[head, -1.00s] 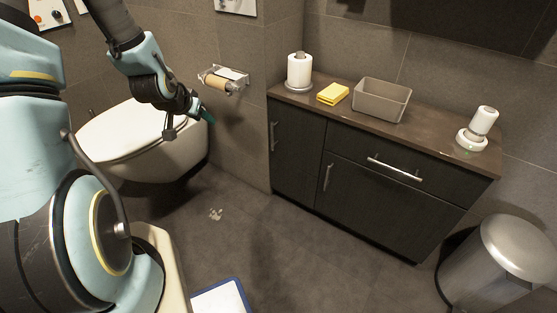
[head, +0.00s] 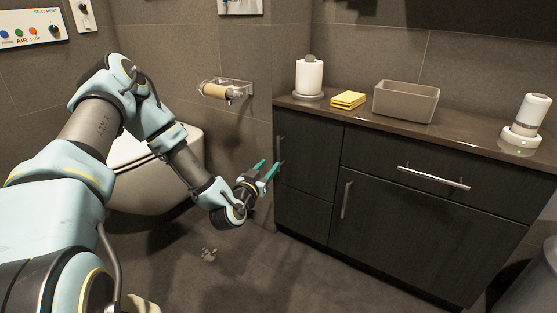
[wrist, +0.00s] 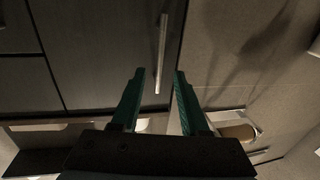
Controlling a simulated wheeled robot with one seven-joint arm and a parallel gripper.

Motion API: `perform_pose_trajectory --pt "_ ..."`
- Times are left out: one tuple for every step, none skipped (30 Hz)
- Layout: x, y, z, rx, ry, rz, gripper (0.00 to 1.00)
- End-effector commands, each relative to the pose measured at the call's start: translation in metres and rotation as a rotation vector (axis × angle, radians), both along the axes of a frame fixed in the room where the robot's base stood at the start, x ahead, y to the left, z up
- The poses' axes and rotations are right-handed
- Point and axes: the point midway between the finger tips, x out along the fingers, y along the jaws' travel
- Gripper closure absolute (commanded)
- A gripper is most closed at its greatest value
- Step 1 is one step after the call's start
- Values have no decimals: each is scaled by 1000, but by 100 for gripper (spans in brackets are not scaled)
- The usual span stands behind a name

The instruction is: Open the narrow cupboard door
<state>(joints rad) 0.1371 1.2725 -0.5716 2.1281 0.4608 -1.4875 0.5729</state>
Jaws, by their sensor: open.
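The narrow cupboard door (head: 308,165) is the dark left-hand front of the vanity and looks closed. Its slim upright metal handle (head: 279,151) is near the door's left edge. My gripper (head: 267,167) is open and empty, its green fingers pointing at this handle from the left front. In the wrist view, the handle (wrist: 162,45) lines up with the gap between my fingertips (wrist: 160,73), and its end shows between them. I cannot tell whether the fingers reach around it or stop just short.
The wider cupboard door (head: 400,220) and a drawer (head: 440,180) are to the right. A paper roll (head: 309,78), yellow cloth (head: 348,100) and bin (head: 406,102) stand on the counter. A toilet-roll holder (head: 238,88) juts from the wall above my gripper.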

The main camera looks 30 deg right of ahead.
Motion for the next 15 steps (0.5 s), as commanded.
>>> perform_pose_trajectory --pt "7 -7 0 -3 -3 1 55" --pt "10 -12 -1 -3 -3 1 55" --pt "16 -18 -1 -2 -3 1 55" --pt "19 -22 -2 -2 -2 2 55" --pt "23 -26 -1 -2 -1 1 55" --pt "28 -32 -1 -2 -2 1 55" --pt "31 -36 -2 -2 -1 0 55" --pt "34 -40 -2 -2 -1 1 55" --pt "39 -45 -1 -1 -1 1 55" --pt "41 -48 -1 -1 0 1 55" --pt "44 -52 -2 -1 1 1 55" --pt "47 -55 -2 0 0 0 55" --pt "49 -57 -1 0 0 0 55" --pt "50 -60 -1 1 1 0 55" --pt "53 -62 -1 1 1 0 55"
